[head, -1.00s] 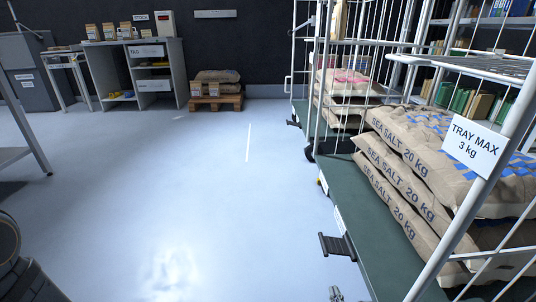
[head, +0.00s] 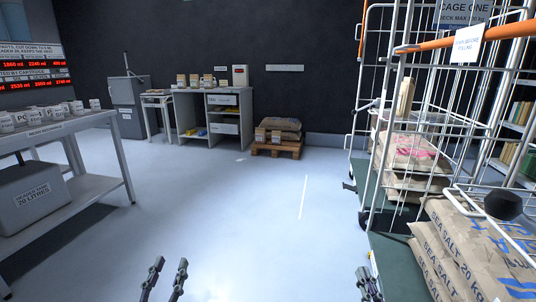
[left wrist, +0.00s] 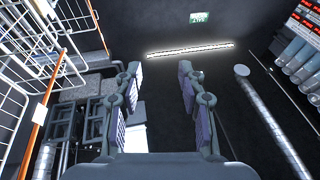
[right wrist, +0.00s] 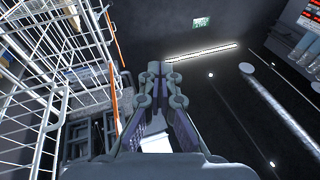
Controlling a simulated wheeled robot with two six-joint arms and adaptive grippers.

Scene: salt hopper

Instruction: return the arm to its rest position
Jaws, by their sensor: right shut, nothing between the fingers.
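My left gripper (head: 165,280) shows at the bottom of the head view, its two fingers apart and empty. My right gripper (head: 369,284) is at the bottom of the head view, right of the left one and beside the cage's green deck. In the right wrist view (right wrist: 160,68) its fingertips meet with nothing between them. Both grippers point upward. Most of both arms is out of the head view.
A wire cage with an orange bar (head: 470,42) and sea salt sacks (head: 465,255) stands close on the right. A steel bench (head: 75,125) with white tubs is on the left. A pallet with sacks (head: 278,146) is by the back wall. The middle floor is clear.

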